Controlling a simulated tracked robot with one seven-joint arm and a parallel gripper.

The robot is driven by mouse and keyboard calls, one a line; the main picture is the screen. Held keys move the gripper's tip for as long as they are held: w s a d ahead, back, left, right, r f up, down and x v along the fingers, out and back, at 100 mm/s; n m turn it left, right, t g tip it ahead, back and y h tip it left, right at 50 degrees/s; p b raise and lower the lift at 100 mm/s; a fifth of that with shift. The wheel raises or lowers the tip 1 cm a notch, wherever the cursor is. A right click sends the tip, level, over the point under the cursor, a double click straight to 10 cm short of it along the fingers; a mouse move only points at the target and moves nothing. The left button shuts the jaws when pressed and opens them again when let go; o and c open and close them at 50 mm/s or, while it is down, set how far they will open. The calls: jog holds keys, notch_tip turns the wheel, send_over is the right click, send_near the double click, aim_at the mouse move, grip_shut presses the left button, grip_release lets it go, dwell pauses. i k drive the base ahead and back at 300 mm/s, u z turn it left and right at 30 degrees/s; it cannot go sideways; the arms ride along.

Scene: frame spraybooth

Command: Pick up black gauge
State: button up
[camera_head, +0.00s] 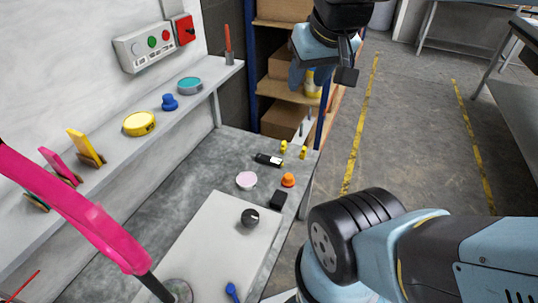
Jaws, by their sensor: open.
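A small round black item with a pale mark on its top, which looks like the black gauge (250,217), lies on the white board (205,235) on the grey bench. My gripper (325,78) is at the top of the view, high up and well apart from the gauge, beyond it toward the back shelves. Its jaws are open and nothing shows between them. The gauge is in plain sight and nothing covers it.
A pink frame tube (75,205) slants across the left foreground. Near the gauge are a black block (278,200), an orange knob (288,180), a pale pink disc (246,180) and a dark cylinder (268,160). A wall shelf (205,95) holds several coloured items. Open floor lies right.

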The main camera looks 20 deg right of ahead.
aim_at(265, 159)
jog(key=z, duration=0.45)
jog(key=k, duration=1.05)
jog(key=z, duration=1.05)
jog(key=i, duration=1.3)
jog(key=u, duration=0.55)
jog(key=i, duration=1.15)
jog(key=u, duration=0.75)
jog(key=k, duration=0.9)
jog(key=u, duration=0.2)
jog(key=i, duration=0.6)
